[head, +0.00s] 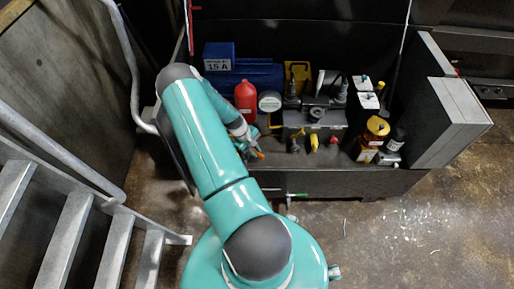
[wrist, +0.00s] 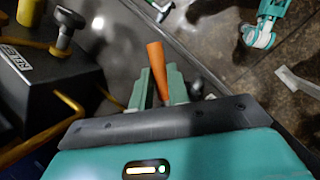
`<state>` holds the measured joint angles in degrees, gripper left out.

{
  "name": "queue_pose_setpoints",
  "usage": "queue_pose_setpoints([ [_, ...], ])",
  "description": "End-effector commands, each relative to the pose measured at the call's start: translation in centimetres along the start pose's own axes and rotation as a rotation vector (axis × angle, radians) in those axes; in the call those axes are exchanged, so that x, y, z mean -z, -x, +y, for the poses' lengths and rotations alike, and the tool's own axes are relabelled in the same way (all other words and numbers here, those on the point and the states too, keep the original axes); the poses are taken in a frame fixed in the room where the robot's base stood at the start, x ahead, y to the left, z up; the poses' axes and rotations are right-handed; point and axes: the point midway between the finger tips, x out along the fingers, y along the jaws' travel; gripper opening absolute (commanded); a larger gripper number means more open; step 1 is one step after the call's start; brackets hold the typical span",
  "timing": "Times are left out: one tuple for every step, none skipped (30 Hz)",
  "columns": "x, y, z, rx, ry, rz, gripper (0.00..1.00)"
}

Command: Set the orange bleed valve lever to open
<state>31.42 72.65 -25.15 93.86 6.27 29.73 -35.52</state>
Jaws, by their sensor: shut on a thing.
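The orange lever (wrist: 156,62) rises between my fingers in the wrist view, its narrow grip tilted a little. My gripper (wrist: 166,88) is shut on it, with the teal fingers on either side. In the head view my gripper (head: 249,150) is at the front left part of the bench, partly hidden by my arm. A small bit of orange (head: 260,154) shows at its tip there. The lever's pivot and base are hidden behind the gripper body, so I cannot tell its exact setting.
A black block with a round knob (wrist: 70,20) is close at left in the wrist view. On the bench (head: 340,182) are a red bottle (head: 246,100), a dark valve unit (head: 312,120), an amber bottle (head: 372,138) and a blue box (head: 218,56). Stairs (head: 80,235) stand at left.

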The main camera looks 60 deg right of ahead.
Motion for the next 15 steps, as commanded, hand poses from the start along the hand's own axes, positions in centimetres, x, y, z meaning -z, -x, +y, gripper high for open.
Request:
queue_pose_setpoints([
  [0.1,0.2,-0.2,0.017,-0.041,-0.007,0.00],
  [0.1,0.2,-0.4,0.028,-0.066,-0.013,0.00],
  [0.1,0.3,-0.6,0.042,-0.100,-0.020,0.00],
  [0.1,0.3,-0.8,0.053,-0.127,-0.027,0.00],
  [0.1,0.3,-0.9,0.064,-0.153,-0.031,0.00],
  [0.2,0.4,-1.1,0.079,-0.188,-0.039,0.00],
  [0.2,0.5,-1.3,0.089,-0.213,-0.044,0.00],
  [0.3,0.5,-1.5,0.100,-0.239,-0.050,0.00],
  [0.3,0.6,-1.7,0.114,-0.273,-0.058,0.00],
  [0.4,0.7,-1.8,0.124,-0.299,-0.063,0.00],
  [0.4,0.7,-2.0,0.135,-0.326,-0.069,0.00],
  [0.5,0.8,-2.1,0.149,-0.360,-0.075,0.00],
  [0.6,0.8,-2.3,0.160,-0.385,-0.082,0.00],
  [0.6,0.9,-2.5,0.171,-0.411,-0.087,0.00],
  [0.7,1.0,-2.7,0.185,-0.445,-0.094,0.00],
])
